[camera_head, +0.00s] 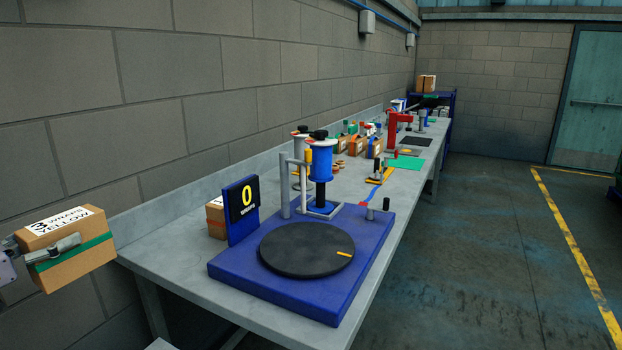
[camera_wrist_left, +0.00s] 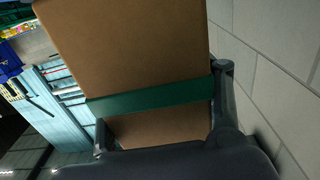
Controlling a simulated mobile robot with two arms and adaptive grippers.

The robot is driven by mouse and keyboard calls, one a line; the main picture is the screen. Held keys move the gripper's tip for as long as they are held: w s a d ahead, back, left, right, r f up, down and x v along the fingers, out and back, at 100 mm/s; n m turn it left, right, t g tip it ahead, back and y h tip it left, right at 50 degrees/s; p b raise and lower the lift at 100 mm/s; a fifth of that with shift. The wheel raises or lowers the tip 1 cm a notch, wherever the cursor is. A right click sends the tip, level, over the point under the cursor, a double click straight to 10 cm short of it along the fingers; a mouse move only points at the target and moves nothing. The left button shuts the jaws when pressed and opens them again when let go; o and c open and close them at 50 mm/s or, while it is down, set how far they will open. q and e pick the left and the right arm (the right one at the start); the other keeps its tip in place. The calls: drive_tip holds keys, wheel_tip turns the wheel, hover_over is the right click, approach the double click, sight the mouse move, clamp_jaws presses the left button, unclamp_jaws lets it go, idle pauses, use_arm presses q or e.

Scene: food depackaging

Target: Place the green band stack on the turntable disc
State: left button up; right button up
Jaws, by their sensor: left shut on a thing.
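The green band stack is a brown box (camera_head: 72,262) with a green band around it and a white label reading "3 WRAPS YELLOW" on top. My left gripper (camera_head: 52,250) is shut on the box at the far left of the head view, beyond the bench's left end. In the left wrist view the box (camera_wrist_left: 130,45) fills the middle, its green band crossing between the fingers of the gripper (camera_wrist_left: 165,110). The black turntable disc (camera_head: 300,249) lies on a blue base, bare except for a small yellow mark, well right of the held box. My right gripper is not in view.
A blue counter panel (camera_head: 241,210) showing yellow "0" stands at the base's left, with another brown box (camera_head: 215,217) behind it. A blue film roll (camera_head: 320,165) on a post stands behind the disc. Several tools and boxes line the grey bench (camera_head: 180,258) farther back.

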use_arm(q)
drive_tip(key=d+f, duration=0.2)
drive_tip(key=f, duration=0.2)
drive_tip(key=d+f, duration=0.2)
drive_tip(key=f, duration=0.2)
drive_tip(key=s+d+f, duration=0.1)
drive_tip(key=d+f, duration=0.2)
drive_tip(key=f, duration=0.1)
drive_tip(key=shift+f, duration=0.2)
drive_tip(key=s+d+f+n+t+y, duration=0.1)
drive_tip(key=s+d+f, duration=0.35)
drive_tip(key=d, duration=0.55)
drive_tip(key=s+d+f+n+y, duration=0.1)
drive_tip(key=s+d+f, duration=0.2)
drive_tip(key=d+f, duration=0.45)
drive_tip(key=s+d+r+n+y, duration=0.1)
drive_tip(key=s+y, duration=0.1)
drive_tip(key=s, duration=0.2)
drive_tip(key=s+d+r+n+y, duration=0.1)
drive_tip(key=s+y, duration=0.1)
drive_tip(key=s, duration=0.2)
drive_tip(key=s+d+r+n+t+y, duration=0.1)
drive_tip(key=s+y, duration=0.1)
drive_tip(key=s, duration=0.2)
drive_tip(key=shift+s+d+n, duration=0.1)
drive_tip(key=shift+s+n, duration=0.2)
drive_tip(key=shift+s, duration=0.1)
